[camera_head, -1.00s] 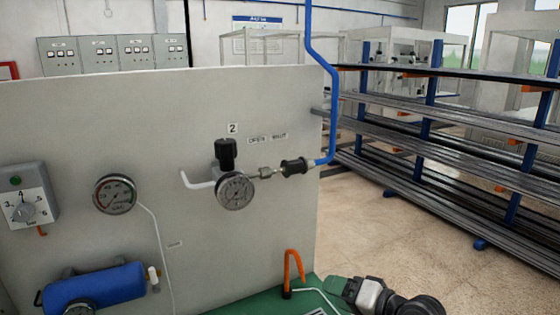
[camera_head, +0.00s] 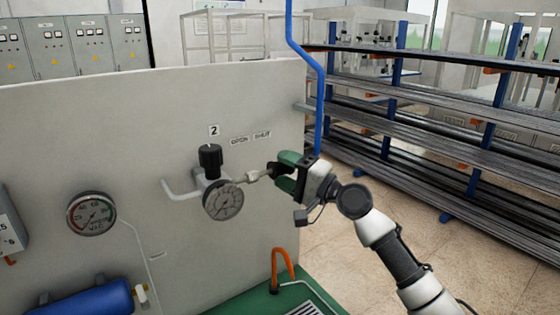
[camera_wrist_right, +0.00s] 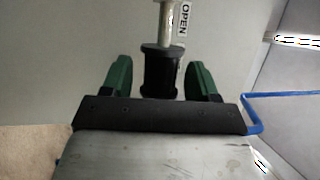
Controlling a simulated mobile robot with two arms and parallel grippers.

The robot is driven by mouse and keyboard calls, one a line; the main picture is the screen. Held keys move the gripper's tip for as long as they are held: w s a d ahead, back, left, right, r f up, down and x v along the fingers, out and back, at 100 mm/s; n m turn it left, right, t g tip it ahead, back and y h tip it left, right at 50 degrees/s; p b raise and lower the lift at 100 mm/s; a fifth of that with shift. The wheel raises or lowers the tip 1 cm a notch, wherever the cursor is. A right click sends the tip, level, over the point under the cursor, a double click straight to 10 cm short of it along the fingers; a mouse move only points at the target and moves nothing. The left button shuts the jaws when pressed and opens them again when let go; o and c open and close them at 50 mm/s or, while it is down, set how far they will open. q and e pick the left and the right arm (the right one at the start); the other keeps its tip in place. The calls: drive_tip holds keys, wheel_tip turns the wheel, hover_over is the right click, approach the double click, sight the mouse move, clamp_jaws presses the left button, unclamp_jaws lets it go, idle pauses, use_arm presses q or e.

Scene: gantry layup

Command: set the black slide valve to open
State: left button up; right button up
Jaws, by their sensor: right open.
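The black slide valve (camera_wrist_right: 161,72) is a ribbed black sleeve on a thin metal pipe. In the right wrist view it sits between the two green fingers of my right gripper (camera_wrist_right: 160,78), with a gap on each side. In the head view my right gripper (camera_head: 278,170) is at the sleeve and hides most of it; a dark end (camera_head: 271,169) shows. The gripper is open. The OPEN label (camera_head: 239,140) and SHUT label (camera_head: 262,135) are on the panel above the pipe. The OPEN label (camera_wrist_right: 184,20) shows beyond the sleeve in the wrist view. My left gripper is out of view.
A round gauge (camera_head: 222,201) and a black knob (camera_head: 210,160) are left of the valve on the grey panel (camera_head: 120,130). A blue hose (camera_head: 319,110) rises behind my right gripper. An orange hook-shaped tube (camera_head: 283,263) stands below. Storage racks (camera_head: 440,145) are at the right.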

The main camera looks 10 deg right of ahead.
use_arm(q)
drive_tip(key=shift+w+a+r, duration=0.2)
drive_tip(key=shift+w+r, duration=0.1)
use_arm(e)
drive_tip(key=shift+w+a+r, duration=0.15)
drive_tip(key=shift+w+a, duration=0.35)
